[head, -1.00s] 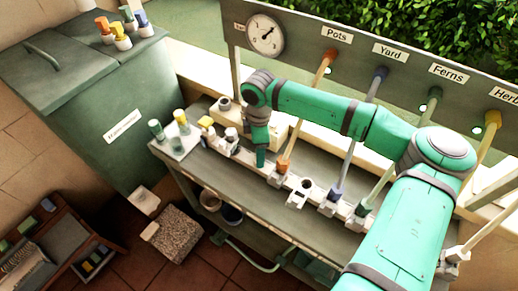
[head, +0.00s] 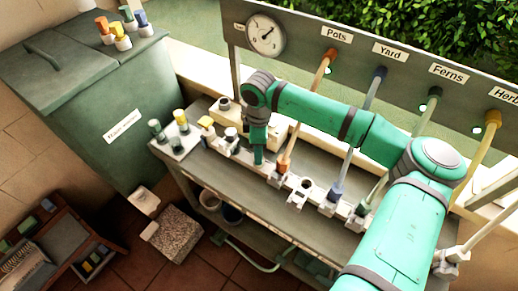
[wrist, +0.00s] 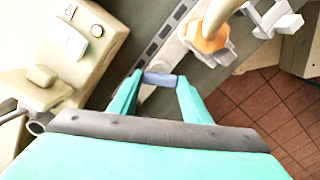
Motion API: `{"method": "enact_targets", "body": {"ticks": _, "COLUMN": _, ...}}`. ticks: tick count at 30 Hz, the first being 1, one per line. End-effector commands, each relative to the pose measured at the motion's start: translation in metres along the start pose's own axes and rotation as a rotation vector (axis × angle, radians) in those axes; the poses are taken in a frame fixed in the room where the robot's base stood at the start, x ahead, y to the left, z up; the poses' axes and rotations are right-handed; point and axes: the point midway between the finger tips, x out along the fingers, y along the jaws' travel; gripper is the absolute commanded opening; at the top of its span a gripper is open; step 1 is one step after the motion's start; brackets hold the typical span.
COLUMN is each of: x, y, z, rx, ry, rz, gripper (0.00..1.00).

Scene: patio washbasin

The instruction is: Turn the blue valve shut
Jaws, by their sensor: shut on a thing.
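My gripper (wrist: 158,80) is shut on a small blue bar, the blue valve (wrist: 160,80), in the wrist view. The bar spans the gap between the green fingertips, with a pale fitting partly showing beneath it. In the head view my gripper (head: 258,157) points down at the bench pipe row, left of the orange fitting (head: 283,163). The valve is hidden there behind the fingers. I cannot tell how far the valve is turned. Another blue fitting (head: 336,192) sits further right, under the Yard pipe.
The orange fitting (wrist: 208,38) with its pipe stands close to my fingers in the wrist view. A cream box (wrist: 75,50) is at the left. A panel with a round gauge (head: 265,35) and labelled pipes runs behind the bench. A green bin (head: 95,110) stands left.

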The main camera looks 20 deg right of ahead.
Motion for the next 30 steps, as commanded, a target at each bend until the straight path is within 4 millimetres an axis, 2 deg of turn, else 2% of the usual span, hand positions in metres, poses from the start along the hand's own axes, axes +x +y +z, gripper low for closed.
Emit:
{"method": "enact_targets", "body": {"ticks": 18, "x": -0.0001, "y": 0.0, "z": -0.0005, "rx": 0.439, "ry": 0.002, "rz": -0.001, "gripper": 0.21}}
{"method": "enact_targets", "body": {"ticks": 30, "x": -0.0007, "y": 0.0002, "z": 0.0001, "rx": 0.543, "ry": 0.0, "rz": 0.001, "gripper": 0.21}}
